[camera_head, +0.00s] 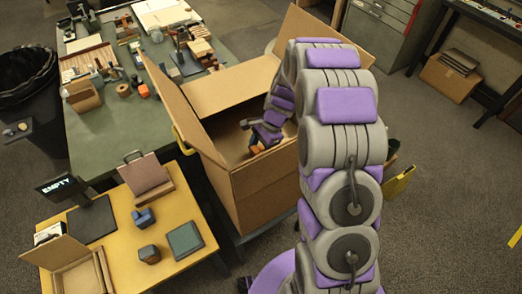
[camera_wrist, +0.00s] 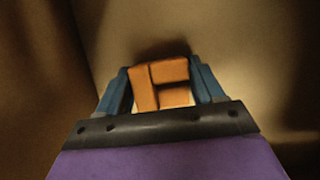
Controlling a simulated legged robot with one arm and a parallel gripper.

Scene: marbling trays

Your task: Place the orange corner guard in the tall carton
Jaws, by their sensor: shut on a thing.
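The tall carton (camera_head: 262,187) stands open in the middle of the head view, its flaps raised. My arm reaches over its rim, and my gripper (camera_head: 256,147) is down inside its opening. In the wrist view, my gripper (camera_wrist: 161,88) is shut on the orange corner guard (camera_wrist: 145,88), which sits between its two blue fingers. A bit of the orange corner guard (camera_head: 254,150) also shows at the gripper in the head view. Brown carton walls surround the gripper in the wrist view. I cannot tell whether the guard touches the carton's floor.
Grey drawers (camera_head: 382,27) stand at the back right. The right floor is mostly clear.

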